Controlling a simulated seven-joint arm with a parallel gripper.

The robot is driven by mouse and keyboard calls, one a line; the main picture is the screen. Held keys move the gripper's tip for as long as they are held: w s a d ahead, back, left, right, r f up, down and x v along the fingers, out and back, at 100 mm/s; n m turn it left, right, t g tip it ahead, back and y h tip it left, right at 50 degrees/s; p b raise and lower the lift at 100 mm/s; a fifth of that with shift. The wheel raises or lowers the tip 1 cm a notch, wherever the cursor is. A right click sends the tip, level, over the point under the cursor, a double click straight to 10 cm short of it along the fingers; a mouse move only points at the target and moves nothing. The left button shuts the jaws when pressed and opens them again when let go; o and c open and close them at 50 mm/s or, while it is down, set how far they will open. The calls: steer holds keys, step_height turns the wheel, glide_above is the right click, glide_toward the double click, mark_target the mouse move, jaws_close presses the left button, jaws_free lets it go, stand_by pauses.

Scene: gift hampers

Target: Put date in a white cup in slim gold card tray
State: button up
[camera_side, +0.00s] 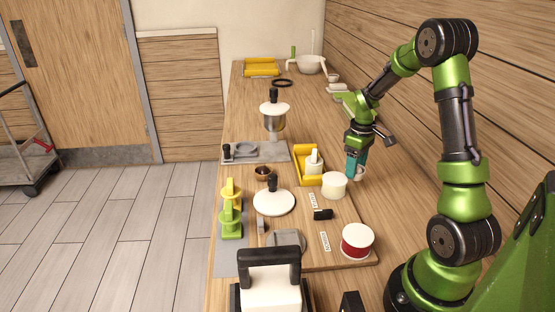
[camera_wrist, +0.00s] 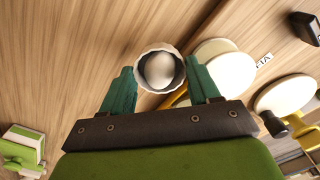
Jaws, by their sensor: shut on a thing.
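My gripper (camera_side: 356,168), with teal fingers, is shut on a fluted white cup (camera_side: 358,175) above the wooden counter, right of the round white tub (camera_side: 334,186). In the wrist view the white cup (camera_wrist: 140,79) shows between the fingertips of my gripper (camera_wrist: 160,84). A pale, smooth, rounded thing (camera_wrist: 160,69) sits in the cup; I cannot tell whether it is a date. A slim yellow-gold tray (camera_side: 301,172) lies left of the gripper and holds a white piece (camera_side: 314,160) at its right side. It shows partly in the wrist view (camera_wrist: 181,96).
A red tub with a white lid (camera_side: 357,241), a black clip (camera_side: 323,214) and small labels lie nearer. A white disc with a black knob (camera_side: 274,203), a brown bowl (camera_side: 264,173) and a yellow-green stand (camera_side: 231,210) are left. More yellow trays (camera_side: 262,68) lie at the back.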

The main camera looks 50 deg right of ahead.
steer(key=s+a, duration=0.3)
steer(key=s, duration=0.1)
steer(key=shift+a+r, duration=0.25)
steer(key=shift+r, duration=0.05)
step_height(320, 180, up, 12)
steer(key=f, duration=0.1)
steer(key=m, duration=0.4)
glide_above(300, 152)
steer(key=s+a, duration=0.2)
steer(key=s, duration=0.2)
steer(key=f, duration=1.5)
steer(key=shift+s+d, duration=0.1)
steer(key=shift+d, duration=0.2)
steer(key=shift+f, duration=0.15)
